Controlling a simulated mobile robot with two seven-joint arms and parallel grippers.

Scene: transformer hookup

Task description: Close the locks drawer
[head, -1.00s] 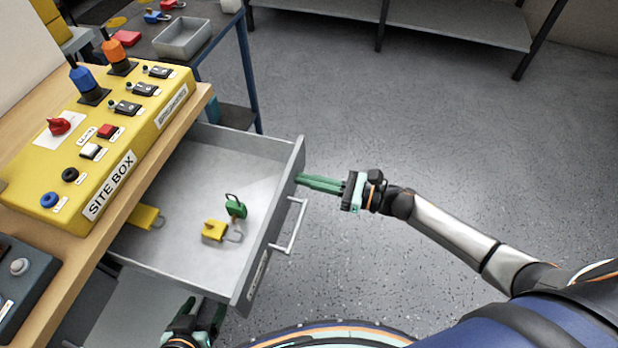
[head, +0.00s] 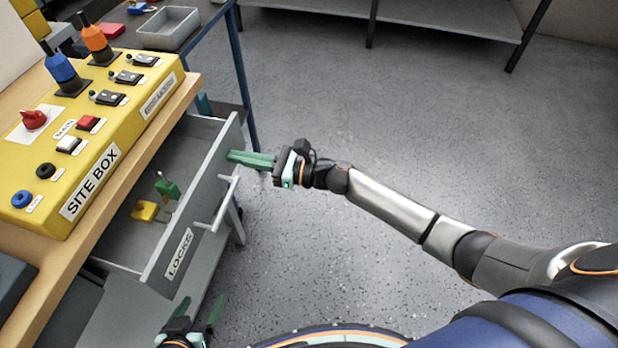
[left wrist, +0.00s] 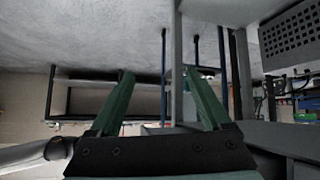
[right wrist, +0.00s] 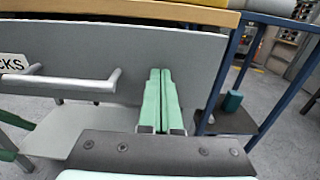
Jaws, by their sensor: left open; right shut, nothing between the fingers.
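The locks drawer (head: 208,172) is a grey drawer under the bench top, partly open in the head view. Its front carries a LOCKS label and a bar handle (head: 218,205). A green padlock (head: 167,188) and a yellow padlock (head: 145,211) lie inside. My right gripper (head: 232,157) is shut and empty, its fingertips at the drawer front beyond the handle. The right wrist view shows its fingers (right wrist: 160,75) against or very close to the grey front panel (right wrist: 200,60). My left gripper (head: 198,308) is open and empty, low near the drawer's near end.
A yellow site box (head: 85,150) with switches and buttons stands on the wooden bench top (head: 130,165). A grey bin (head: 168,28) sits on a table behind. A blue post (head: 241,80) stands beyond the drawer. The floor to the right is clear.

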